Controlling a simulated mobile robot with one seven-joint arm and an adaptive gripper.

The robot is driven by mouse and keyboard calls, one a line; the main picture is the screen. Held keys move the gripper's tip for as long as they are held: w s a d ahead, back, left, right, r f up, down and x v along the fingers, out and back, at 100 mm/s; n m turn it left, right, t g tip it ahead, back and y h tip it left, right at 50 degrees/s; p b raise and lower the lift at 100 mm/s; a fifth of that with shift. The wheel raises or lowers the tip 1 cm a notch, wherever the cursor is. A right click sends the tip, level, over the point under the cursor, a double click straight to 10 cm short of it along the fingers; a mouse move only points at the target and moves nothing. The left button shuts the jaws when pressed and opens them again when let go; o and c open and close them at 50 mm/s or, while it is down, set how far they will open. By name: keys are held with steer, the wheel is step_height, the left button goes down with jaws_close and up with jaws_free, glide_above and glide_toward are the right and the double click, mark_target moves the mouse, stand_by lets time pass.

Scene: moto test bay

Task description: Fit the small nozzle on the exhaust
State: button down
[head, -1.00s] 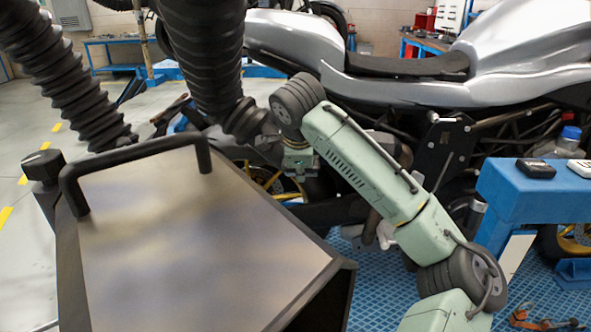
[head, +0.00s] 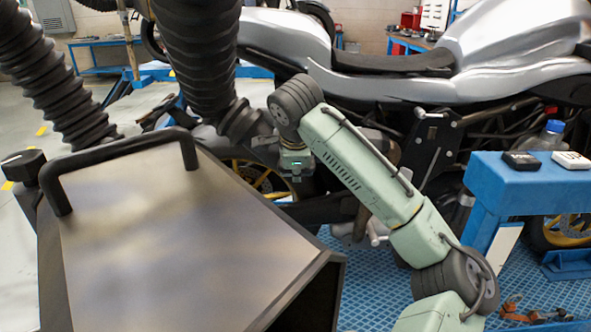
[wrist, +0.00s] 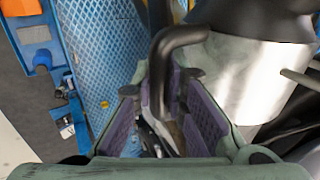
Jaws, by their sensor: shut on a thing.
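The nozzle (head: 243,122) is the black end piece of the thick ribbed hose in the middle of the head view. In the wrist view the nozzle (wrist: 262,15) is a black cone with a bent black handle (wrist: 180,38). My gripper (wrist: 160,95), with purple pads, is shut on this handle; in the head view its fingers are mostly hidden by my arm. The silver exhaust can (wrist: 268,75) lies directly against the cone's edge in the wrist view. I cannot tell whether the nozzle is around the exhaust end or only in front of it.
A second ribbed hose (head: 60,90) hangs at the left. A dark console with a metal top (head: 170,240) fills the lower left. The silver motorcycle (head: 370,85) stands behind my arm. A blue stand (head: 500,190) is at the right. Blue grating (head: 380,290) covers the floor.

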steer(key=shift+d+f, duration=0.15)
steer(key=shift+f, duration=0.05)
steer(key=c, duration=1.8)
jaws_free()
steer(key=shift+o, duration=1.3)
steer(key=shift+r, duration=0.1)
